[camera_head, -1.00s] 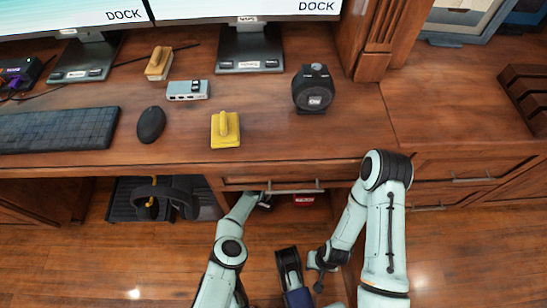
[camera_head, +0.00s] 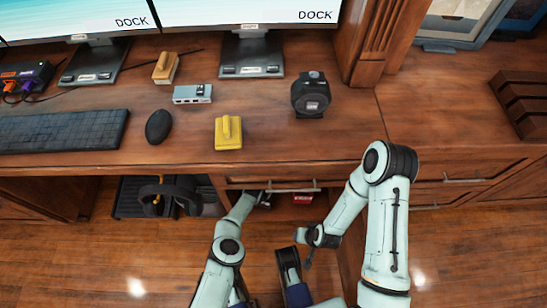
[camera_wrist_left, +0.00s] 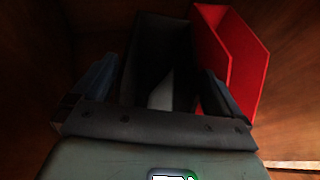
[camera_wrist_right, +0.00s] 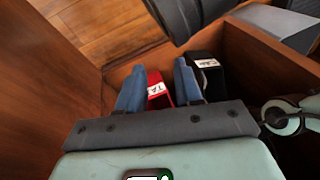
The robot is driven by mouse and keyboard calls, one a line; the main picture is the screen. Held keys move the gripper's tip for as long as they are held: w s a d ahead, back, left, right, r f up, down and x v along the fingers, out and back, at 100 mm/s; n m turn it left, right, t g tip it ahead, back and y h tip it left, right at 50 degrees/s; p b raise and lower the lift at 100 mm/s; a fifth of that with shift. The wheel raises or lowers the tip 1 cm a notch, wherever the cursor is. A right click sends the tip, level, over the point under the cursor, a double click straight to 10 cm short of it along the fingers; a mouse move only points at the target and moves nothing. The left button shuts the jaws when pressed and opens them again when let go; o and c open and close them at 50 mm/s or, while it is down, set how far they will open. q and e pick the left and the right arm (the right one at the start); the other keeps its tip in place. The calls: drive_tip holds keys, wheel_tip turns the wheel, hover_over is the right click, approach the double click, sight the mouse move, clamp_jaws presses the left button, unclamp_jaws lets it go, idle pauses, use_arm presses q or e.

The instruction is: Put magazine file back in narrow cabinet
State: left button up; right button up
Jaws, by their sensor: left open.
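In the left wrist view, a dark magazine file (camera_wrist_left: 150,32) stands inside a wooden compartment, with its open side toward me. My left gripper (camera_wrist_left: 160,72) is open, its fingers spread on either side of that file; contact cannot be told. A red magazine file (camera_wrist_left: 230,48) stands just right of it. In the right wrist view, the red file (camera_wrist_right: 157,89) with a white label and a black file (camera_wrist_right: 208,78) sit side by side. My right gripper (camera_wrist_right: 160,85) is open and empty. In the head view, the desk partly hides the files; the red one (camera_head: 302,199) shows beneath.
A wooden side wall (camera_wrist_right: 60,100) stands close beside my right gripper. Open floor lies below the desk.

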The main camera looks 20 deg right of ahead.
use_arm(q)
drive_tip(key=p+v, duration=0.9)
drive_tip(key=p, duration=0.2)
use_arm(e)
drive_tip(key=s+a+r+n+g+y, duration=0.1)
drive_tip(key=s+a+r+g, duration=0.3)
drive_tip(key=s+r, duration=0.7)
drive_tip(key=shift+s+a+r+y, duration=0.25)
drive_tip(key=shift+a+r+y, duration=0.05)
drive_tip(key=shift+a+r, duration=0.35)
drive_tip(key=shift+f, duration=0.1)
